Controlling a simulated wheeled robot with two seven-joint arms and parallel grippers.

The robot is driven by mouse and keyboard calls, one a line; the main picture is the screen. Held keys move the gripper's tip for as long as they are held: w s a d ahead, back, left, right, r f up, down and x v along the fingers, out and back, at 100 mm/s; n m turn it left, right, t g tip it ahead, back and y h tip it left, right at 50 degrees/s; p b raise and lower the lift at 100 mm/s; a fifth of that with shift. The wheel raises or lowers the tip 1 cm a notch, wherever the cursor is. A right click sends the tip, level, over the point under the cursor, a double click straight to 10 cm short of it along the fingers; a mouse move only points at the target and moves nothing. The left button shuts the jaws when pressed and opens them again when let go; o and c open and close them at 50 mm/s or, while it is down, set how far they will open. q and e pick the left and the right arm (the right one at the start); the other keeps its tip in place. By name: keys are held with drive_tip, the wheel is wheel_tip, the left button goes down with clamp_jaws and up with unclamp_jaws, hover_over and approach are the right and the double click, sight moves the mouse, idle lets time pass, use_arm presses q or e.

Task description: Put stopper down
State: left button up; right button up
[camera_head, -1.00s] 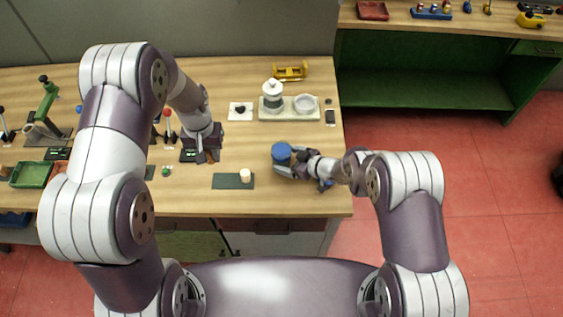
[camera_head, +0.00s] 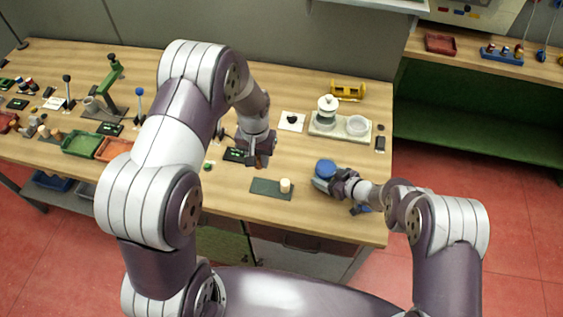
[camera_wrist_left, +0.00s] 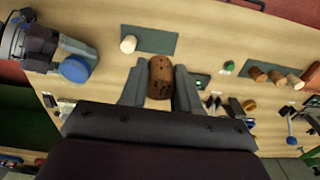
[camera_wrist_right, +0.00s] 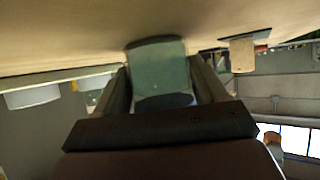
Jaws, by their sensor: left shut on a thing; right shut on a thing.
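A brown speckled cork stopper (camera_wrist_left: 160,78) is between the fingers of my left gripper (camera_wrist_left: 160,92), which is shut on it. In the head view my left gripper (camera_head: 259,162) is over the bench, behind a dark green mat (camera_head: 264,187); its height above the bench is hard to judge. A pale stopper (camera_head: 285,186) stands upright on the mat's right part. My right gripper (camera_wrist_right: 162,92) is shut on a grey-green jar (camera_wrist_right: 160,68). The jar's blue lid (camera_head: 325,168) shows in the head view, right of the mat. The mat also shows in the left wrist view (camera_wrist_left: 158,42).
A white tray (camera_head: 340,130) with a lidded jar and a dish stands behind my right gripper. A yellow stand (camera_head: 348,90) is at the back. Green (camera_head: 82,144) and orange (camera_head: 113,149) bins stand at the left. Bare wood surrounds the mat.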

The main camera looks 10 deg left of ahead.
use_arm(q)
drive_tip(key=w+d+m, duration=0.3)
drive_tip(key=w+d, duration=0.2)
drive_tip(key=d, duration=0.4)
drive_tip(key=w+d+m, duration=0.2)
drive_tip(key=w+d, duration=0.4)
drive_tip(key=d, duration=0.3)
use_arm(e)
drive_tip(key=shift+d, duration=0.1)
use_arm(q)
wheel_tip(320, 180, down, 8)
drive_tip(key=shift+s+d+f, duration=0.15)
drive_tip(key=shift+s+f, duration=0.05)
drive_tip(key=shift+s, duration=0.1)
drive_tip(key=o, duration=1.1)
